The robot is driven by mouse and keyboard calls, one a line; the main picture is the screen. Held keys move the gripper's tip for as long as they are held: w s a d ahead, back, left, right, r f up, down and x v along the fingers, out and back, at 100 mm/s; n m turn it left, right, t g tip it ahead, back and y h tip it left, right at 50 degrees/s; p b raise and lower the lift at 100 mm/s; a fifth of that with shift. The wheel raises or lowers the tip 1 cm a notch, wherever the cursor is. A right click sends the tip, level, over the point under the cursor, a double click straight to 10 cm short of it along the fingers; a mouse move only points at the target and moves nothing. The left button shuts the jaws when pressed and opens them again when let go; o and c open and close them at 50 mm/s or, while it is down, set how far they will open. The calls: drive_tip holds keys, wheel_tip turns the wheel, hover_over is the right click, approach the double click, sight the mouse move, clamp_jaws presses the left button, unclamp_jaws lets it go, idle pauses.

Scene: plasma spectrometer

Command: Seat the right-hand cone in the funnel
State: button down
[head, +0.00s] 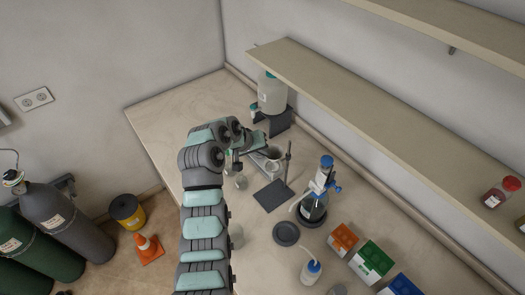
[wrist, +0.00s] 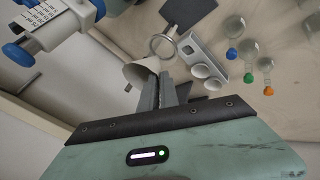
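My gripper (wrist: 163,84) is at the lower middle of the wrist view, its grey fingers close together. A white paper cone (wrist: 138,73) shows at the fingertips and looks pinched between them, its wide mouth to the left. The ring (wrist: 152,46) of the ring stand lies just beyond the cone, apart from it; a clear funnel in it cannot be made out. In the head view the arm partly hides this area beside the stand (head: 288,165).
Flasks with green, blue and orange stoppers (wrist: 232,54) stand right of the holder. A blue-and-white dispenser bottle (head: 315,205) stands close to the ring stand. A large carboy (head: 271,94) is behind, under the shelf (head: 345,95).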

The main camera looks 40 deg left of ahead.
drive_tip(key=shift+f, duration=0.2)
drive_tip(key=shift+f+b, duration=1.2)
drive_tip(key=shift+f, duration=1.15)
drive_tip(key=c, duration=1.5)
unclamp_jaws()
drive_tip(key=shift+c, duration=0.2)
drive_tip(key=shift+r, duration=0.1)
drive_tip(key=b+v, duration=0.2)
drive_tip(key=v, duration=0.8)
drive_tip(key=shift+s+r, duration=0.25)
drive_tip(key=shift+r, duration=0.05)
drive_tip(key=shift+w, duration=0.1)
